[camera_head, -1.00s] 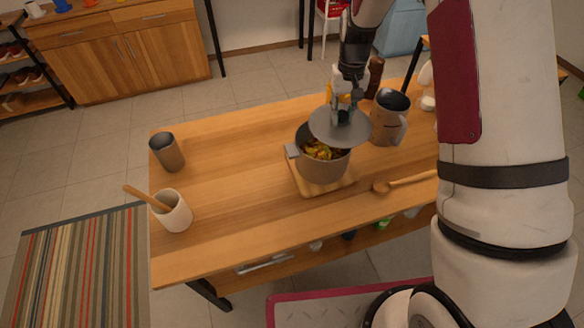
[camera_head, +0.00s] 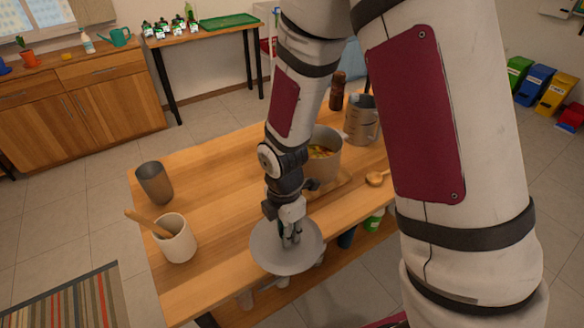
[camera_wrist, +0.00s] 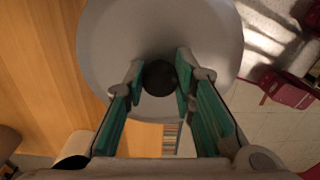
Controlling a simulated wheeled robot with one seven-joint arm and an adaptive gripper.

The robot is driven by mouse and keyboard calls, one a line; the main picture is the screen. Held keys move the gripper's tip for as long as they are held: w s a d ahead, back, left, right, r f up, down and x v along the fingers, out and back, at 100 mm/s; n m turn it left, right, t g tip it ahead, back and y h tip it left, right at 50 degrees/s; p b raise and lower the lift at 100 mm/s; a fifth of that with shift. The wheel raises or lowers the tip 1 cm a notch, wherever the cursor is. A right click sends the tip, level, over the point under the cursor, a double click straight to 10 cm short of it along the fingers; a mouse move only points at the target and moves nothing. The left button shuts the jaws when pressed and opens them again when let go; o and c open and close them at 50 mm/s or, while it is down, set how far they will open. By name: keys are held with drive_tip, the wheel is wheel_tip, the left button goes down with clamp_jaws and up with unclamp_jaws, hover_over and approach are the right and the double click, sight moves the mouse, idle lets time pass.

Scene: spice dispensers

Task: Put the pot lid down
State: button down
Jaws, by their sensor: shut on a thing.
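The grey round pot lid (camera_head: 268,250) is held level by my gripper (camera_head: 289,238) at the front edge of the wooden table, partly beyond that edge. In the wrist view the lid (camera_wrist: 110,40) fills the upper middle, and my gripper (camera_wrist: 160,78) is shut on its dark round knob (camera_wrist: 159,77). I cannot tell whether the lid touches the table. The pot (camera_head: 325,160) with food in it stands uncovered behind my arm, partly hidden by it, on a wooden board (camera_head: 330,190).
On the table (camera_head: 215,165) stand a dark cup (camera_head: 155,183) and a white crock (camera_head: 175,240) with a wooden utensil at the left. A metal pitcher (camera_head: 362,122), a brown bottle (camera_head: 337,92) and a wooden spoon (camera_head: 376,178) are to the right. The table's left middle is clear.

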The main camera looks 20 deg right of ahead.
drive_tip(key=s+n, duration=0.1)
drive_tip(key=f+n, duration=0.1)
drive_tip(key=shift+s+a+n, duration=0.3)
drive_tip(key=shift+s+a, duration=0.1)
drive_tip(key=w+a, duration=0.3)
drive_tip(key=w+a+f, duration=0.1)
drive_tip(key=w+a, duration=0.7)
drive_tip(key=shift+a+f, duration=0.25)
drive_tip(key=shift+f+p, duration=0.4)
drive_tip(key=shift+f, duration=1.35)
drive_tip(key=shift+f, duration=0.1)
drive_tip(key=c, duration=1.8)
unclamp_jaws()
drive_tip(key=shift+f, duration=0.1)
drive_tip(key=o, duration=0.5)
